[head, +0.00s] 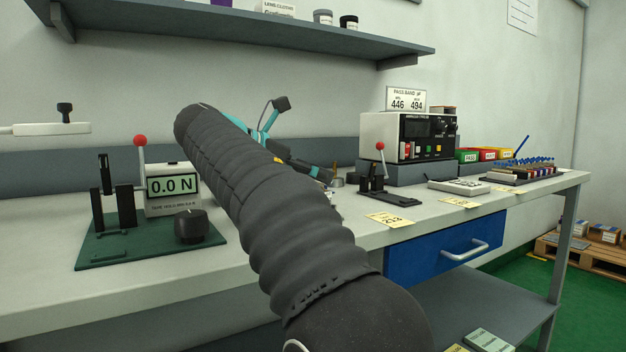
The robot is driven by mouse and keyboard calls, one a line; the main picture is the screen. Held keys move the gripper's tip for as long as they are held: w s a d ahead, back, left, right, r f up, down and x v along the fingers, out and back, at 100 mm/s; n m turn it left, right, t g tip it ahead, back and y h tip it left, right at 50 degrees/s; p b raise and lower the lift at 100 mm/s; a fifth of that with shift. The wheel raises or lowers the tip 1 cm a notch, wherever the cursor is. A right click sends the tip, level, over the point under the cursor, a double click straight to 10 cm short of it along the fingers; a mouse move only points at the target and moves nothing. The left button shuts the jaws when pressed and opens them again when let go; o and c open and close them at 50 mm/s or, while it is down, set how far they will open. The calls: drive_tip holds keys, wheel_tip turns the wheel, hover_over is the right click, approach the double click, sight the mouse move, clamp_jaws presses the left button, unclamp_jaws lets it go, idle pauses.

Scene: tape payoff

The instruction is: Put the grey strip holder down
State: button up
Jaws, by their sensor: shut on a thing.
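My gripper (314,171) shows only in part in the head view, low over the middle of the bench behind my dark sleeved arm. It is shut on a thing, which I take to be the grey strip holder. My arm and the gripper itself hide most of that thing, so its shape and tilt cannot be made out. I cannot tell whether it touches the bench top (290,270).
A tester reading 0.0 N (172,186) stands on a green plate at left. A red-knobbed lever device (374,180), a pass-band instrument (408,137), a white block (458,187) and a rack (520,172) stand at right. A shelf (250,30) hangs above.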

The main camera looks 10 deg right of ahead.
drive_tip(key=shift+f, duration=0.2)
drive_tip(key=shift+f, duration=0.3)
drive_tip(key=o, duration=1.2)
drive_tip(key=shift+r, duration=0.1)
drive_tip(key=shift+r, duration=0.25)
drive_tip(key=p+v, duration=0.1)
drive_tip(key=v, duration=0.3)
drive_tip(key=p+v, duration=0.2)
drive_tip(key=v, duration=0.2)
drive_tip(key=p+v, duration=0.1)
drive_tip(key=v, duration=0.3)
drive_tip(key=shift+r+p, duration=0.3)
